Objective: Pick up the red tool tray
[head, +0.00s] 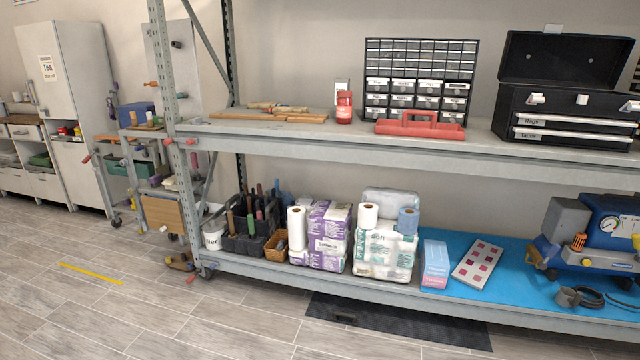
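The red tool tray (420,130) sits on the upper shelf (300,137) of the rolling rack, close to the shelf's front edge. It is a low, open tray with a raised handle along its middle. It stands upright in front of a black drawer organizer (418,85). My gripper is not in view, so its state does not show.
A red jar (344,107) stands left of the tray, with wooden pieces (270,114) further left. A black toolbox (565,95) with an open lid stands to its right. The lower shelf holds paper packs and a compressor (590,240). The floor at front left is clear.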

